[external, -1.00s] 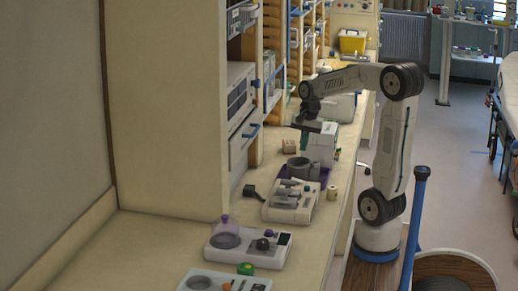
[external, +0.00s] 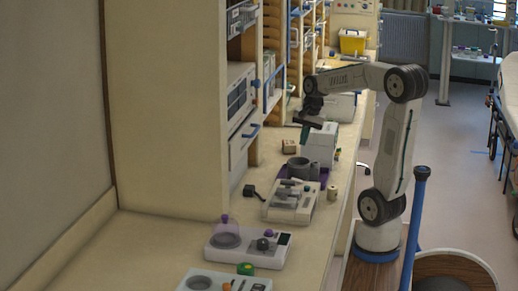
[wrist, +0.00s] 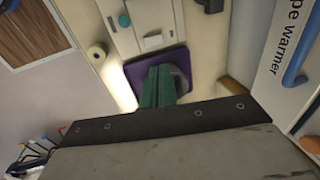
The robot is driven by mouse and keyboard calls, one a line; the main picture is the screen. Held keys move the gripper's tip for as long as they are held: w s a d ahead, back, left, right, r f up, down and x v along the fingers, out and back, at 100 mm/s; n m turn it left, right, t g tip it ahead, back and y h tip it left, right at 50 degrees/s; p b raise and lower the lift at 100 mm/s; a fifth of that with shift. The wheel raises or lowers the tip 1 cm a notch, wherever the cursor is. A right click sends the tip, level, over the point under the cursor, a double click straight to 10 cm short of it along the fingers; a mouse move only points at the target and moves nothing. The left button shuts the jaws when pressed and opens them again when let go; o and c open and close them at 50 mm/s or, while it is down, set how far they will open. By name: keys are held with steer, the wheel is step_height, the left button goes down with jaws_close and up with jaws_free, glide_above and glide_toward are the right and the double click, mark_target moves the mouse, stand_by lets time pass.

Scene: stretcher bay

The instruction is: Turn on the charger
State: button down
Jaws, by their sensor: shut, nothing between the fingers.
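No readable label marks the charger. A white device with grey parts on top (external: 291,202) stands on the counter and may be it; a black plug-like piece lies to its left. In the wrist view a pale device (wrist: 125,38) with a teal round button (wrist: 124,20) and a light lever shows at the top, probably the same one. My gripper (external: 304,136) is above the counter, beside a white box and farther back than the device. Its teal fingers (wrist: 158,84) are shut and empty, overlapping a purple tray in the wrist view. I cannot tell their height above it.
The purple tray (wrist: 138,75) holds a grey round vessel (external: 298,167). The white box (external: 321,146) stands behind it. A cream roll (external: 332,192) sits right of the device. Another device (external: 250,250) stands nearer the camera. A cabinet (external: 170,100) rises at left.

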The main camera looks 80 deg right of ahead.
mark_target(298, 180)
steer(key=x, duration=1.4)
steer(key=shift+w+f+g, duration=0.2)
steer(key=shift+f+g, duration=0.05)
steer(key=shift+g, duration=0.15)
steer(key=shift+s+a+f, duration=0.1)
steer(key=shift+s, duration=0.05)
steer(key=shift+s, duration=0.8)
step_height(298, 180, up, 14)
steer(key=s, duration=0.1)
steer(key=shift+s, duration=0.35)
